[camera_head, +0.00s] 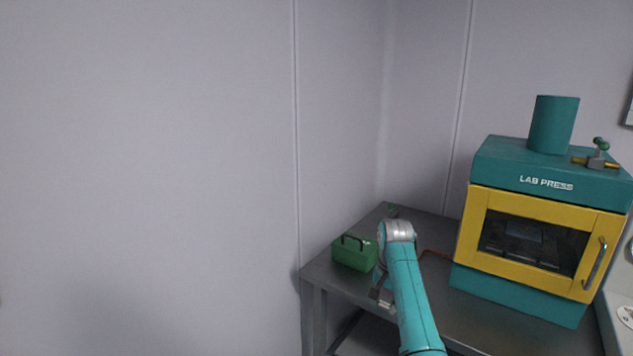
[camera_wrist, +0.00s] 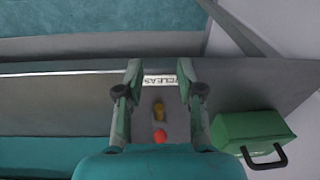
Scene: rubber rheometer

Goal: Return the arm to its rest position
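My arm (camera_head: 411,300) reaches from the bottom of the head view to above the grey table, beside the green toolbox. In the wrist view my gripper (camera_wrist: 160,78) has its two fingers well apart, with a clear gap between them. No object touches both fingers. In the head view the gripper is mostly hidden by the arm, and only a small grey part shows beside it.
The grey table (camera_head: 468,313) holds the green toolbox (camera_head: 352,254), also in the wrist view (camera_wrist: 252,132), and the teal and yellow lab press (camera_head: 545,185). A white RELEASE label (camera_wrist: 159,80) and a small red-and-yellow thing (camera_wrist: 159,112) show between the fingers. A wall stands behind.

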